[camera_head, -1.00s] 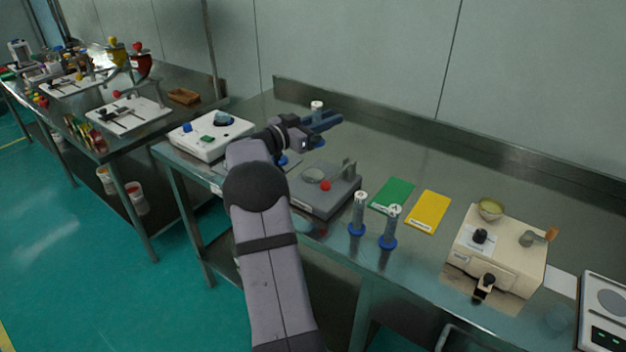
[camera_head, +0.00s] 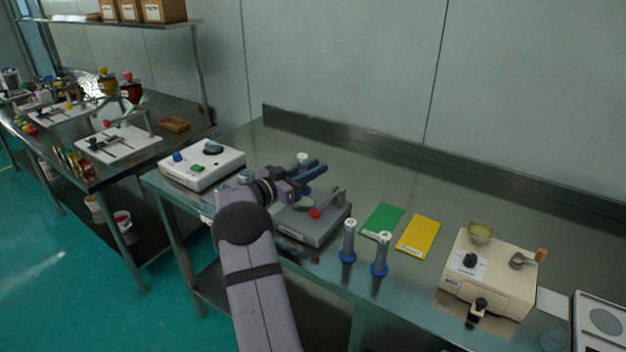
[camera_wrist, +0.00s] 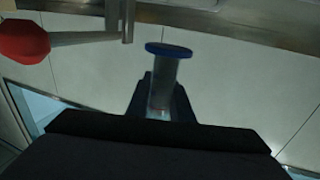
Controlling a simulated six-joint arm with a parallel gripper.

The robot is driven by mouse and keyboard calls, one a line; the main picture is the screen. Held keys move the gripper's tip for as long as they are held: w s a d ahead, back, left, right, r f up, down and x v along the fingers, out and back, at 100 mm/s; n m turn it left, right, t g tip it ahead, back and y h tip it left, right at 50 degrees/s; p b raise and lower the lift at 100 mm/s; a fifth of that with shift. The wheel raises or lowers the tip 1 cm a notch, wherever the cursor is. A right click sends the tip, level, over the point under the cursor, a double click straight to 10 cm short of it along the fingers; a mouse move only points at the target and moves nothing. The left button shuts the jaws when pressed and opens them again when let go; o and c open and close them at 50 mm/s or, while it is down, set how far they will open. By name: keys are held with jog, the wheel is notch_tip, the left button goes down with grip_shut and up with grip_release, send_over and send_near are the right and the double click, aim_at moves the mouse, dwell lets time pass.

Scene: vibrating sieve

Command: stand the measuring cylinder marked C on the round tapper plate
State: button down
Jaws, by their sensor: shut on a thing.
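My gripper (camera_head: 312,176) is shut on a clear measuring cylinder, whose pale top (camera_head: 302,158) shows above the jaws. In the wrist view its tube (camera_wrist: 163,82) and blue foot (camera_wrist: 168,50) stick out from the jaws. Its letter cannot be read. The round tapper plate (camera_head: 303,203) is on a grey machine (camera_head: 309,235) just below my gripper, partly covered by it. In the head view, whether the foot touches the plate is hidden. Two other cylinders with blue feet, left (camera_head: 349,240) and right (camera_head: 382,254), stand upright at the bench front.
The machine's red knob (camera_head: 315,213) and upright post (camera_head: 340,196) are close to my gripper. The knob also shows in the wrist view (camera_wrist: 22,41). A green mat (camera_head: 383,220) and a yellow mat (camera_head: 418,236) lie to the right. A white device (camera_head: 202,166) stands left.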

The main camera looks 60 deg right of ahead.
jog(key=shift+f, duration=1.75)
jog(key=shift+f, duration=0.2)
jog(key=c, duration=1.6)
grip_release()
jog(key=shift+o, duration=0.2)
jog(key=shift+r, duration=0.1)
jog(key=shift+r, duration=0.2)
jog(key=shift+w+a+f, duration=0.1)
jog(key=shift+a+f, duration=0.05)
jog(key=shift+a, duration=0.15)
jog(key=b+v, duration=0.1)
jog(key=v, duration=1)
jog(key=shift+a+b, duration=0.25)
jog(key=shift+b, duration=0.15)
